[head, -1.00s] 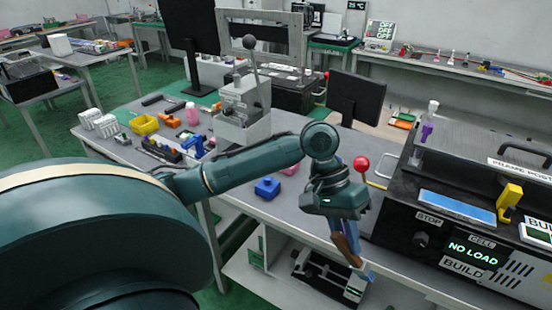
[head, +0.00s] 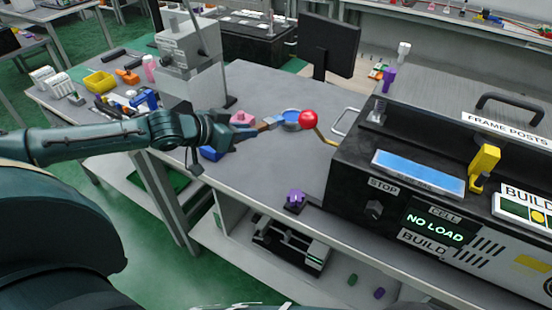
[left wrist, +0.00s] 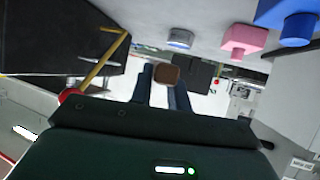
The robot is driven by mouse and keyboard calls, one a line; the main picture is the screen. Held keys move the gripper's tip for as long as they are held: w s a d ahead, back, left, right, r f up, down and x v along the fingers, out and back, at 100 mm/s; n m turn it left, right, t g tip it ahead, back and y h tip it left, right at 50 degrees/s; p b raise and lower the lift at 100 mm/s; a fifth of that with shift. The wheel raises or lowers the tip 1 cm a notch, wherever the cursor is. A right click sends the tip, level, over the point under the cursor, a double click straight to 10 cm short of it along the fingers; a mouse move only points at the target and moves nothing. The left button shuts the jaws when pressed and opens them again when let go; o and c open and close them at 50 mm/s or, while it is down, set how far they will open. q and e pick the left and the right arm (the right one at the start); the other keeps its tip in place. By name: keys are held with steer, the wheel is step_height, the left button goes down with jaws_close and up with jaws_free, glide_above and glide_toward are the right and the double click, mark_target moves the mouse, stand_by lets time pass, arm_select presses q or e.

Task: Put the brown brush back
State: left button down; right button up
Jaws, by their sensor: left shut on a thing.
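My left gripper (head: 272,124) reaches in from the left over the bench, its fingers pointing right. It is shut on the brown brush (head: 250,132), and only part of the brown body shows between the bluish fingers. In the left wrist view the brown end of the brush (left wrist: 166,76) sits between the fingertips (left wrist: 162,80). The fingers are close to a round blue thing (head: 291,116) and the red ball of a lever (head: 308,118). I cannot tell whether they touch. My right gripper is not in view.
A pink block (head: 243,118) and a blue block (head: 211,153) are near the gripper. A purple-topped piece (head: 295,199) stands at the front edge. The black machine (head: 400,205) with a NO LOAD display fills the right. A grey lever fixture (head: 190,62) stands behind.

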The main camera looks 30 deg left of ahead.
arm_select(q)
steer(key=shift+w+d+f+m+h, duration=0.1)
steer(key=shift+w+f+m+h, duration=0.1)
steer(key=shift+m+h, duration=0.25)
steer(key=b, duration=0.1)
glide_above(249, 168)
step_height(249, 168, down, 5)
steer(key=shift+f, duration=0.6)
steer(key=shift+f+b, duration=0.3)
steer(key=shift+f, duration=1.35)
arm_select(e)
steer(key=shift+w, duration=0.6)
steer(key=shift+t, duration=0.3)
arm_select(q)
steer(key=shift+f, duration=0.1)
steer(key=c, duration=1.3)
jaws_free()
steer(key=shift+c, duration=0.2)
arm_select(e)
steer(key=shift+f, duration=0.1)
